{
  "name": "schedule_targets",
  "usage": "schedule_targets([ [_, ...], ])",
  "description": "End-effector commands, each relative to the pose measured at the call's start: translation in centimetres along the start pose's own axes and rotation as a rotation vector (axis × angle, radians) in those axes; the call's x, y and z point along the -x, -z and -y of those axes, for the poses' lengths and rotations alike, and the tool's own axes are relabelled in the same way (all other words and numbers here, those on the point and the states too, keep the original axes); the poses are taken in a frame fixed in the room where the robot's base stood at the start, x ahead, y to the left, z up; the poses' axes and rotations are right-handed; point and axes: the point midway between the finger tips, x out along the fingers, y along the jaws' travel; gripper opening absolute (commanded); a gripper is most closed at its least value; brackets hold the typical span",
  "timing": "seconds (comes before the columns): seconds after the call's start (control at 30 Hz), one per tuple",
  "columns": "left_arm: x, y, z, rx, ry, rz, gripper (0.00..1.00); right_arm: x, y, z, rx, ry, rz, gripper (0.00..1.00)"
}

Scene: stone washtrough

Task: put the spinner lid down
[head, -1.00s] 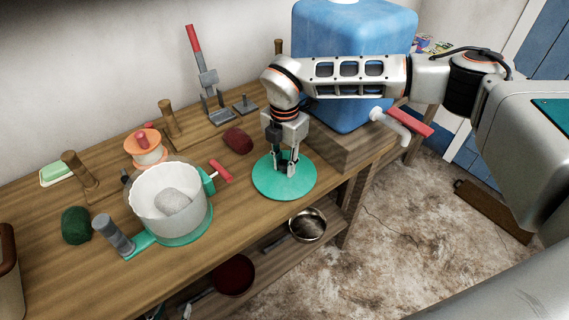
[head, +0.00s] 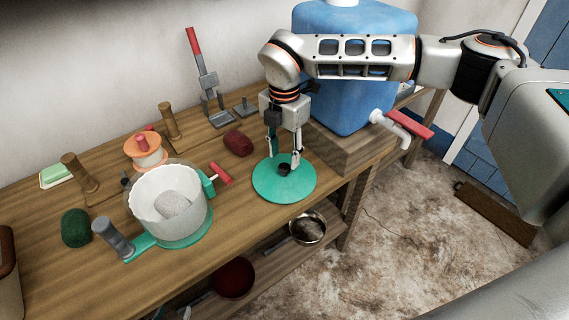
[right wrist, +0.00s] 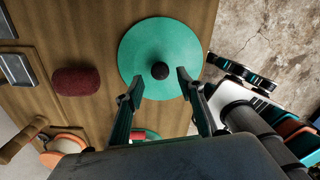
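The spinner lid (head: 265,183) is a flat green disc with a black knob (head: 284,169) at its centre. It lies on the wooden bench close to the front edge, and also shows in the right wrist view (right wrist: 150,40). My right gripper (head: 284,157) is above the lid with its fingers apart. In the right wrist view the fingertips (right wrist: 160,79) stand on either side of the knob with gaps to it. The spinner bowl (head: 150,200), white with a green base, stands to the left with a grey lump inside. My left gripper is not in view.
A dark red lump (head: 238,142) lies behind and left of the lid. A blue water tank (head: 350,80) with a red-handled tap (head: 408,123) stands on a wooden block at the right. Bare bench lies between spinner and lid.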

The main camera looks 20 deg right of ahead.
Motion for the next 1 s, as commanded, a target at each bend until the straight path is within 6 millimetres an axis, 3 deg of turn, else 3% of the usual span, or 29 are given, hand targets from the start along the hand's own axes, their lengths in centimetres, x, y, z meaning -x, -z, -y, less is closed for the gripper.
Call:
schedule_targets([
  [0.2,0.0,-0.1,0.0,0.0,0.0,0.0,0.4,4.3,0.0,-0.1,0.0,-0.002,0.001,0.38],
  [0.4,-0.1,-0.1,0.0,0.0,0.0,0.001,0.4,6.3,0.0,0.0,-0.001,0.0,0.001,0.38],
  [1.0,-0.1,-0.1,0.0,0.0,0.0,0.001,0.4,6.7,0.0,0.0,-0.001,0.001,0.0,0.38],
])
